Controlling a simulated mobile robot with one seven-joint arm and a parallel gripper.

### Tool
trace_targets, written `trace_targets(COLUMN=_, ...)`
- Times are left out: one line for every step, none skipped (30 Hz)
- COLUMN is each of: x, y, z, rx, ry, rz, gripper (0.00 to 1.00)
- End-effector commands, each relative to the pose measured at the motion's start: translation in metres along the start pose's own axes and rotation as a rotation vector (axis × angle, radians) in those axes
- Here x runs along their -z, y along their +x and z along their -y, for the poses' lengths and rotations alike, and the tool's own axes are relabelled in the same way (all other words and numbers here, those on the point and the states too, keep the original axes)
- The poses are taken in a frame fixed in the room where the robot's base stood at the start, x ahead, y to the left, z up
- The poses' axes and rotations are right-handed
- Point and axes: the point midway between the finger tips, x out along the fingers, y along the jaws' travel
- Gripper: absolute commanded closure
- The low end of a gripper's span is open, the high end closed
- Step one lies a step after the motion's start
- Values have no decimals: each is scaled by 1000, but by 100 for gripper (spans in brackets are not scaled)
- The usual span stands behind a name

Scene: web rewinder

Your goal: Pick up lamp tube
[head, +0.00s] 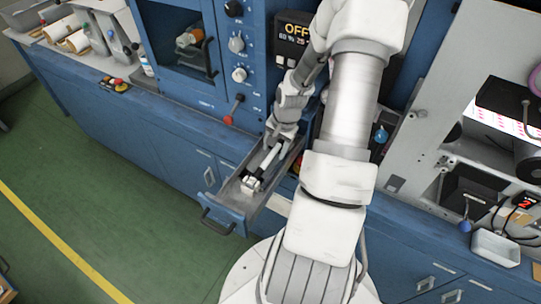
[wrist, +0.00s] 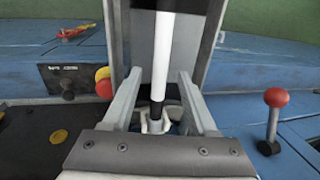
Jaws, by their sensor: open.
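The lamp tube (head: 265,162) lies lengthwise in an open grey drawer (head: 234,204), white with dark ends. In the wrist view the white tube (wrist: 163,48) runs up the middle of the picture, with a black end (wrist: 157,108) near a white holder (wrist: 157,124). My gripper (head: 277,143) reaches down at the drawer's inner end, over the tube's near part. In the wrist view my gripper (wrist: 160,76) is open, one finger on each side of the tube, with gaps between. Whether the fingers are level with the tube is hard to tell.
The drawer sticks out of a blue cabinet, its handle (head: 216,222) over the green floor. A red-knobbed lever (wrist: 275,98) stands right of my gripper in the wrist view. A red and yellow button (wrist: 104,82) sits left, close to the drawer.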

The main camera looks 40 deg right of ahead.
Motion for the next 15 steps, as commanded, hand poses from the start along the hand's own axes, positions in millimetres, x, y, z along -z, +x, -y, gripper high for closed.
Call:
trace_targets(x=-1, y=5, z=0, rx=-1, ry=-1, rz=2, gripper=42)
trace_targets(x=-1, y=6, z=0, rx=-1, ry=0, rz=2, gripper=42)
trace_targets(x=-1, y=8, z=0, rx=0, ry=1, rz=1, gripper=42)
trace_targets(x=0, y=9, z=0, rx=0, ry=1, rz=1, gripper=42)
trace_targets(x=0, y=10, z=0, rx=0, ry=1, rz=1, gripper=42)
trace_targets(x=0, y=10, z=0, rx=0, ry=1, rz=0, gripper=42)
trace_targets(x=0, y=10, z=0, rx=0, ry=1, rz=0, gripper=42)
trace_targets(x=0, y=10, z=0, rx=0, ry=1, rz=0, gripper=42)
trace_targets(x=0, y=10, z=0, rx=0, ry=1, rz=0, gripper=42)
trace_targets(x=0, y=10, z=0, rx=0, ry=1, rz=0, gripper=42)
trace_targets(x=0, y=10, z=0, rx=0, ry=1, rz=0, gripper=42)
trace_targets(x=0, y=10, z=0, rx=0, ry=1, rz=0, gripper=49)
trace_targets(x=0, y=10, z=0, rx=0, ry=1, rz=0, gripper=54)
trace_targets(x=0, y=9, z=0, rx=0, ry=1, rz=0, gripper=60)
trace_targets(x=0, y=9, z=0, rx=0, ry=1, rz=0, gripper=67)
